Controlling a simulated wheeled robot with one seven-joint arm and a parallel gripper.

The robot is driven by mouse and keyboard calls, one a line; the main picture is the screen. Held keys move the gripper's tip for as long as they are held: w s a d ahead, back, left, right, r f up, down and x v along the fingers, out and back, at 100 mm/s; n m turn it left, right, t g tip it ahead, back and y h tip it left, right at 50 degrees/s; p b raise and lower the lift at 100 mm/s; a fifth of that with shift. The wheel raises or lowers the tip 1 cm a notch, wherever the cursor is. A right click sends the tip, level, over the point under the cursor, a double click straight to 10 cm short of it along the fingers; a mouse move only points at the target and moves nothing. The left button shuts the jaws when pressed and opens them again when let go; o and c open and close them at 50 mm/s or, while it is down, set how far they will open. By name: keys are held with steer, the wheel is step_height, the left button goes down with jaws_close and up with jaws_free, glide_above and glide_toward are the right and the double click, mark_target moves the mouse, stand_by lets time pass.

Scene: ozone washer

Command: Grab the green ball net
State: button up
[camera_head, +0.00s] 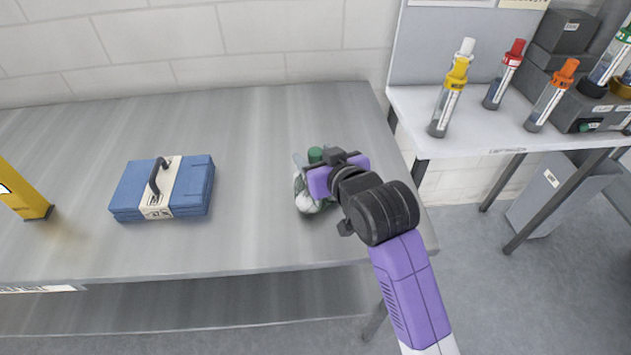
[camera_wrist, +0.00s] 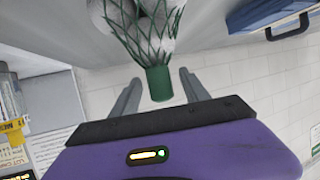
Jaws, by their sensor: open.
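The green ball net (camera_head: 307,197) sits on the metal table near its right end, partly hidden behind my gripper and wrist. It holds several whitish balls, and its green top shows just left of my wrist. In the wrist view the net (camera_wrist: 143,30) narrows to a solid green neck (camera_wrist: 159,83). My gripper (camera_wrist: 158,88) is open, with one grey finger on each side of that neck. A gap shows between the neck and each finger. In the head view my gripper (camera_head: 308,170) is at the upper part of the net.
The metal table (camera_head: 250,125) is bare around the net. A blue folded item with a black handle (camera_head: 163,188) lies to the left, and a yellow object (camera_head: 22,190) stands at the far left. A side table (camera_head: 465,140) at right holds several capped cylinders.

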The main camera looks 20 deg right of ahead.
steer(key=shift+x, duration=1.35)
jaws_close()
stand_by(0.3)
